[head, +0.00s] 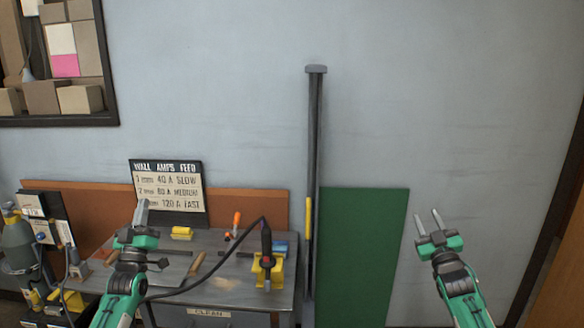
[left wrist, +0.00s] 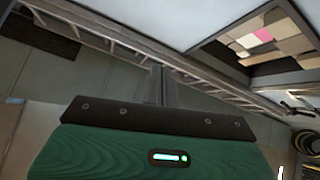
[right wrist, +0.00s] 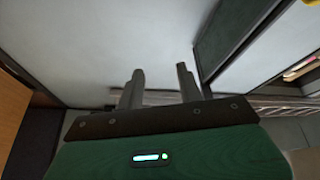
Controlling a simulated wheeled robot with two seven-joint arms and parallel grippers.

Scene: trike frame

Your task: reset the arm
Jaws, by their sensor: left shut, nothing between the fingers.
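My left gripper (head: 141,213) is raised in front of the left part of the workbench in the head view. Its fingers are together with nothing between them, and they also show closed in the left wrist view (left wrist: 158,85). My right gripper (head: 430,223) is raised at the right, in front of the bare wall. Its two fingers stand apart and empty, and the gap shows in the right wrist view (right wrist: 160,85). Neither gripper touches anything that I can see.
The workbench (head: 225,290) carries a welding torch (head: 266,245) in a yellow holder (head: 268,272), with a cable running left behind my left arm. A sign (head: 168,187) stands at its back. A tall dark post (head: 314,150) and a green panel (head: 362,250) stand right of it.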

